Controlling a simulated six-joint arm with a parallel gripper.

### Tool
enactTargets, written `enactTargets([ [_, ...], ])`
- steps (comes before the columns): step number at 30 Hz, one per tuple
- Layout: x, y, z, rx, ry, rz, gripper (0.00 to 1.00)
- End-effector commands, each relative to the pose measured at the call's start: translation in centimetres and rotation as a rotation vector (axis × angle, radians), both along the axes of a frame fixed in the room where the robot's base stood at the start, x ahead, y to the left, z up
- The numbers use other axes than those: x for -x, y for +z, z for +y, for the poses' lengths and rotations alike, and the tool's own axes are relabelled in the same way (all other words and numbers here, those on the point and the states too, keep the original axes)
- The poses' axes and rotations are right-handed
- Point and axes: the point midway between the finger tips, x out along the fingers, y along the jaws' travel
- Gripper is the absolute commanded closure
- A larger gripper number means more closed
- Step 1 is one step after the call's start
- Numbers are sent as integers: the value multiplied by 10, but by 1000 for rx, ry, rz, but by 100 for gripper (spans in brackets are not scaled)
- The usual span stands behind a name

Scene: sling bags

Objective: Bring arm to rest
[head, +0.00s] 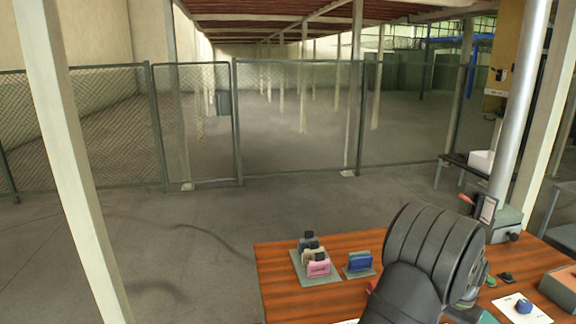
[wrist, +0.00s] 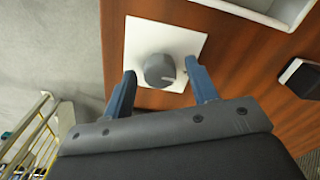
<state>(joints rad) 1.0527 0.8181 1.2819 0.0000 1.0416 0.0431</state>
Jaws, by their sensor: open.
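My gripper (wrist: 160,67) shows in the wrist view with its two blue fingers spread apart and nothing held between them. A dark grey rounded object (wrist: 159,70) sits on a white square (wrist: 140,40) on the wooden table, in line with the gap between the fingers. I cannot tell how far below the fingertips it is. In the head view my dark arm covers the table's middle right, and the fingers are hidden. A pink bag (head: 318,269) stands with beige and dark ones on a grey tray (head: 322,280). A blue bag (head: 360,261) stands beside them.
The wooden table (head: 275,275) has clear room at its left front. A blue item (head: 523,306) lies on a white square at the right. A reddish-topped box (head: 562,284) and a metal post (head: 520,100) stand at the right. A mesh fence (head: 300,120) runs behind.

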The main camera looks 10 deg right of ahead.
Motion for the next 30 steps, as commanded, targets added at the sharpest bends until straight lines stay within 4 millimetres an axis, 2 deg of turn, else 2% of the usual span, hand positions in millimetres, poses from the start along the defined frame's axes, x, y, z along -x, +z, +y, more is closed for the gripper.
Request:
enactTargets([
  [7, 0, 0, 0, 0, -96, 0, 47],
  [19, 0, 0, 0, 0, -109, 0, 47],
  [25, 0, 0, 0, 0, -59, 0, 47],
  [30, 0, 0, 0, 0, 60, 0, 47],
])
